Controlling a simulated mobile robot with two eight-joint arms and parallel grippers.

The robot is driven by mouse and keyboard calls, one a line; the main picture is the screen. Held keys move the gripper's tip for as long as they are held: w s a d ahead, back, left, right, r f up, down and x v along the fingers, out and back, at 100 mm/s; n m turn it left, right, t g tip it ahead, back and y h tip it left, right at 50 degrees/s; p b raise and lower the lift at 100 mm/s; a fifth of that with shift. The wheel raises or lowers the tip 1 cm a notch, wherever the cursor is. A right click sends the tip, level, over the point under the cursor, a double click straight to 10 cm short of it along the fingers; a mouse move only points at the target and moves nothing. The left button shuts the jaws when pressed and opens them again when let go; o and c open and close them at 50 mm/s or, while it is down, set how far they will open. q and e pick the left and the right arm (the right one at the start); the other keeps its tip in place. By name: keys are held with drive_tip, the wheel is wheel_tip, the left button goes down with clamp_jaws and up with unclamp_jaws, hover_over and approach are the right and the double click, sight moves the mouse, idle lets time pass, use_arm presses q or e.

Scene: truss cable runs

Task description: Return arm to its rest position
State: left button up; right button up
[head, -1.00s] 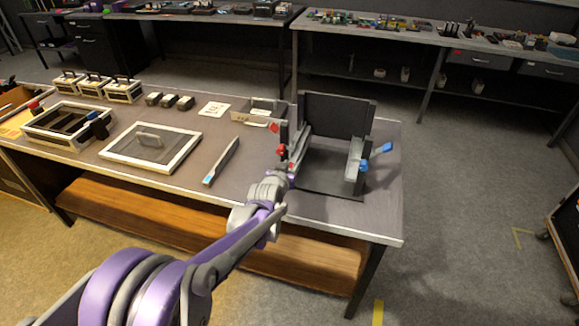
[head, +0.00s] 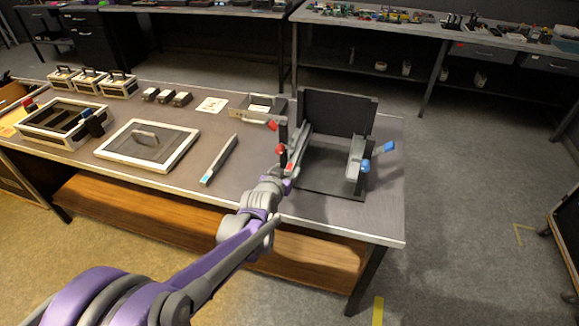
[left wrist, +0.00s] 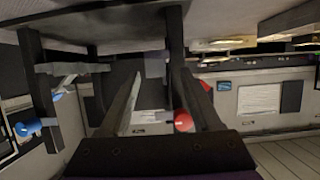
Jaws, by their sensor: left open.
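My left arm reaches in from the lower left to the black fixture (head: 338,112) at the right end of the table. My left gripper (head: 301,135) is beside the fixture's left upright, close to its red knobs (head: 280,149). In the left wrist view the two fingers of my left gripper (left wrist: 160,92) are apart. A red knob (left wrist: 183,122) shows by the right finger there, and I cannot tell whether they touch. The fixture's right clamp has blue knobs (head: 388,147), and one blue knob (left wrist: 28,129) shows left in the wrist view. My right gripper is not in view.
The grey table (head: 262,205) carries a framed panel with a handle (head: 148,146), a long grey bar (head: 219,160), a divided box (head: 66,124), small cases and a grey tray (head: 257,106). Open floor lies right of the table. Benches stand behind.

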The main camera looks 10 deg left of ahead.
use_arm(q)
drive_tip(key=v, duration=0.9)
drive_tip(key=shift+w+d+r+p, duration=0.15)
drive_tip(key=shift+d+r+p, duration=0.15)
drive_tip(key=shift+p, duration=0.1)
